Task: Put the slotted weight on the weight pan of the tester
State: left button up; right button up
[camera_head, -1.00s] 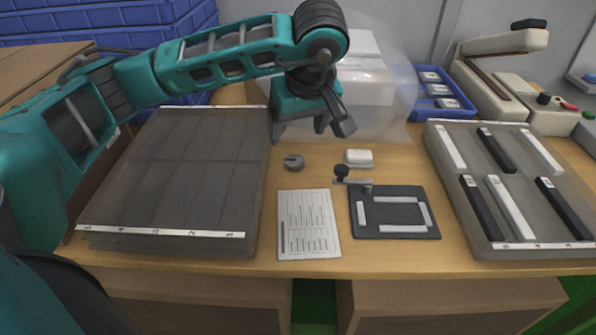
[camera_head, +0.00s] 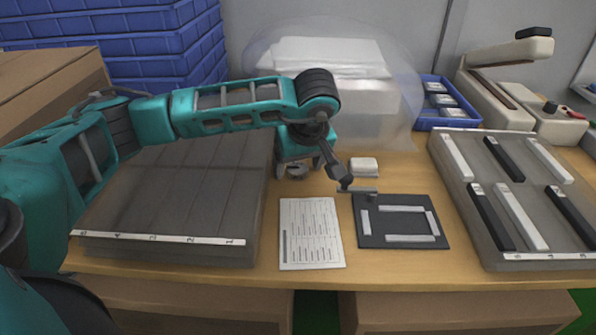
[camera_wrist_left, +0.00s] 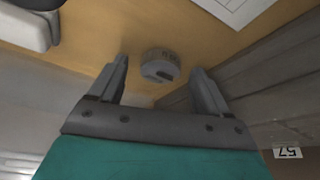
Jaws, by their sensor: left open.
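The slotted weight (camera_head: 297,171), a small grey disc with a slot, lies on the wooden table behind the printed sheet. My left gripper (camera_head: 312,174) is open above it, partly covering it in the head view. In the left wrist view, the weight (camera_wrist_left: 160,66) lies between and slightly beyond the open fingertips, with nothing held. My right gripper is not seen.
A printed sheet (camera_head: 311,245) lies in front of the weight. A grey slab (camera_head: 165,222) stands left, and a grey tray of black and white bars (camera_head: 483,247) right. A small white block (camera_head: 364,166) and clear plastic bag (camera_head: 395,120) are behind.

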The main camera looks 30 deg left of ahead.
aim_at(299, 170)
pick_arm(q)
jog(key=shift+c, duration=0.3)
jog(key=c, duration=1.3)
jog(key=shift+r, duration=0.1)
notch_tip(299, 170, up, 20)
jog(key=p, duration=0.4)
